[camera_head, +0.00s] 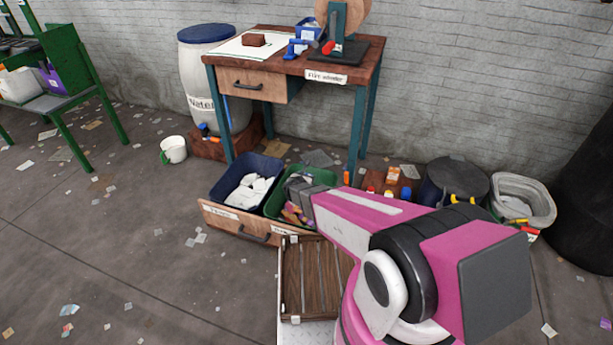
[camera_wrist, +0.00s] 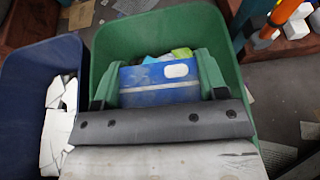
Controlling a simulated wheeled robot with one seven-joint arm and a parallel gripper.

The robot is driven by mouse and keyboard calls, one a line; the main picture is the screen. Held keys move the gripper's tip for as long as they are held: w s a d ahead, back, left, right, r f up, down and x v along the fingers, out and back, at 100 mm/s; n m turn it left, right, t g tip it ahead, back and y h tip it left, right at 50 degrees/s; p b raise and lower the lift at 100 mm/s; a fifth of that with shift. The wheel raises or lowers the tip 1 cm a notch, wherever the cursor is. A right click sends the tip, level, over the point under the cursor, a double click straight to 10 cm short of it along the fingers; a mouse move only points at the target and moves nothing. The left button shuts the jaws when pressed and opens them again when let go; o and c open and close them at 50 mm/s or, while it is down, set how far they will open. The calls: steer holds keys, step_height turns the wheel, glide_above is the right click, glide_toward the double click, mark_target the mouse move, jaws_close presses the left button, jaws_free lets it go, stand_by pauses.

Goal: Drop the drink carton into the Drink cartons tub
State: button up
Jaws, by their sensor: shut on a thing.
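My gripper (camera_wrist: 160,78) is shut on the drink carton (camera_wrist: 158,92), a blue box with a white oval patch, seen between the two fingers in the wrist view. The carton is over the opening of the green tub (camera_wrist: 118,42). In the head view my gripper (camera_head: 300,184) is at that green tub (camera_head: 269,208), and my arm hides much of the tub; I cannot make out the carton there. Colourful packages (camera_head: 292,213) lie inside the tub. The tub's label cannot be read, so its name is not certain.
A dark blue tub (camera_head: 216,190) with white pieces stands directly left of the green tub. A wooden drawer front (camera_head: 232,224) and a slatted crate (camera_head: 304,285) are nearer. A workbench (camera_head: 262,110) stands behind. Bins (camera_head: 525,198) stand at right. Open littered floor lies left.

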steer(key=shift+f, duration=2.3)
steer(key=o, duration=1)
steer(key=shift+s, duration=0.1)
steer(key=v, duration=1)
steer(key=shift+s+a+r, duration=0.1)
steer(key=shift+s+a, duration=0.05)
steer(key=shift+s, duration=0.1)
